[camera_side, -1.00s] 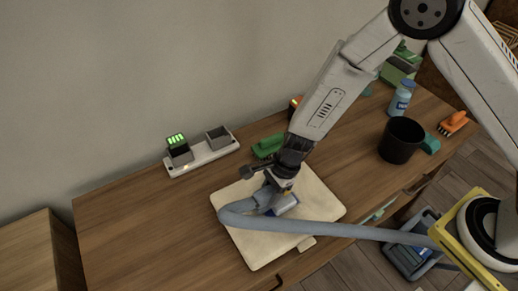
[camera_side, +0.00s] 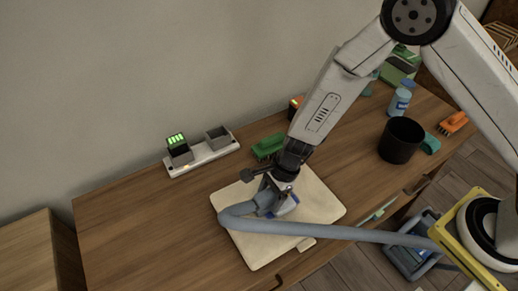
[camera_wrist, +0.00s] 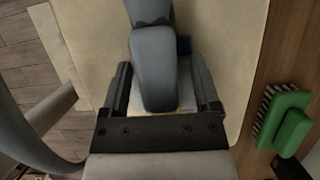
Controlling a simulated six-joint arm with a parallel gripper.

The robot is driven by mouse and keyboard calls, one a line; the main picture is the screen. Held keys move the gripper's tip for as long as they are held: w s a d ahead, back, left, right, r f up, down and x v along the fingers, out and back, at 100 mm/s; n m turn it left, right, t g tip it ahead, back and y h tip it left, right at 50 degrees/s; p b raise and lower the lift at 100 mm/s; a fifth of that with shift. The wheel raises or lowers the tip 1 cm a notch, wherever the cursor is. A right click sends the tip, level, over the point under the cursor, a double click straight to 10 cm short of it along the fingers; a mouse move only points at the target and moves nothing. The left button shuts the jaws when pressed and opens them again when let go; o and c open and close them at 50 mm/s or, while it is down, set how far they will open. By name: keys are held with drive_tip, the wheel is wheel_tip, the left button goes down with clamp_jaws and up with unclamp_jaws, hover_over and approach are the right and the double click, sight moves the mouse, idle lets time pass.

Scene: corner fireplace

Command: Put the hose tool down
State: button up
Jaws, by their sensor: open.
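The hose tool (camera_side: 284,206) is a grey-blue nozzle head with a blue part, joined to a thick grey hose (camera_side: 310,229). It is over the cream mat (camera_side: 252,250) on the wooden table, and appears to rest on it. My gripper (camera_side: 277,190) is right at the tool from above, with its jaws open. In the wrist view the tool (camera_wrist: 153,75) lies between the two dark fingers of my gripper (camera_wrist: 163,95). The tool's underside is hidden.
A green brush (camera_side: 268,147) lies behind the mat; it also shows in the wrist view (camera_wrist: 294,134). A charger strip (camera_side: 203,156) stands at the back left. A black cup (camera_side: 401,140), a blue bottle (camera_side: 400,101) and an orange brush (camera_side: 453,123) stand right. The table's left is clear.

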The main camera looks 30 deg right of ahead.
drive_tip(key=shift+r, duration=0.1)
drive_tip(key=v, duration=1.2)
idle(0.8)
drive_tip(key=s+d+r+n+t+h, duration=0.1)
drive_tip(key=s+d+r+n+h, duration=0.1)
drive_tip(key=d+n, duration=0.7)
drive_tip(key=s+d+r+n+t+h, duration=0.1)
drive_tip(key=s+d+r+n+h, duration=0.1)
drive_tip(key=s+d+r+n, duration=0.3)
drive_tip(key=s+d+n, duration=0.1)
drive_tip(key=d+n, duration=0.3)
drive_tip(key=shift+s+t, duration=0.2)
drive_tip(key=shift+t, duration=0.1)
clamp_jaws()
drive_tip(key=shift+r, duration=0.1)
idle(0.8)
